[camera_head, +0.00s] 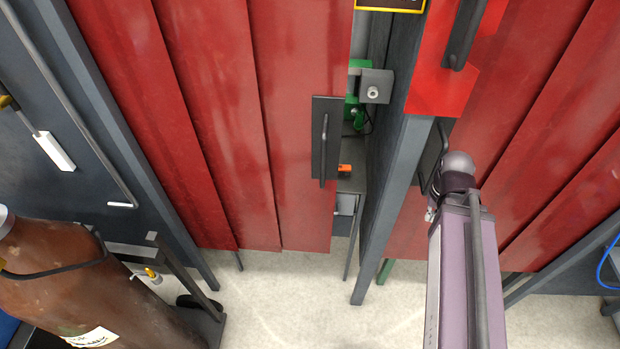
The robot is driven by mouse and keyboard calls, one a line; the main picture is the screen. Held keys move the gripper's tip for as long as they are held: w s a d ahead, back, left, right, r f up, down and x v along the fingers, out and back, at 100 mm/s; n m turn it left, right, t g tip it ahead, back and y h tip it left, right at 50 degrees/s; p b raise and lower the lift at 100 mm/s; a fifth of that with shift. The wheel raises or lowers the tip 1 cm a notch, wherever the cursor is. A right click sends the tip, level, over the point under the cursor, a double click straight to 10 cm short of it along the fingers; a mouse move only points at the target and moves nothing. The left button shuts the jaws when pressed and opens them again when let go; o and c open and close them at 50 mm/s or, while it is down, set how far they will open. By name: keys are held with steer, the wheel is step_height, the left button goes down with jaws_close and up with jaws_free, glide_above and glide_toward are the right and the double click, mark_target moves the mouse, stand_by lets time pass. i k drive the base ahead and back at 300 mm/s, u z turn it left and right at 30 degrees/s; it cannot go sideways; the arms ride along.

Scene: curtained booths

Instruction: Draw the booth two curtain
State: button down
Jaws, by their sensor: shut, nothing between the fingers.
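A red pleated curtain panel (215,120) hangs at the left of the middle, with a dark plate and bar handle (324,150) at its right edge. A gap beside that edge shows the inside of a booth. A second red curtain (540,130) hangs to the right of a grey post (395,200). Dark bent metal, possibly its handle (436,160), shows partly behind the post and my arm. No readable number tells which curtain is booth two's. My arm, a purple-grey link with a rounded dark joint, stands before the right curtain. My gripper's fingers cannot be made out.
A grey box with a round knob (375,87) and an orange item (345,169) show inside the gap. A red panel with a dark bar (440,85) is at the upper right. A brown cylinder (95,285) stands at the lower left. Pale floor (290,300) is clear at the lower middle.

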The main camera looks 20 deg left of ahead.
mark_target(301, 48)
steer(key=k, duration=1.25)
steer(key=z, duration=0.1)
steer(key=i, duration=0.8)
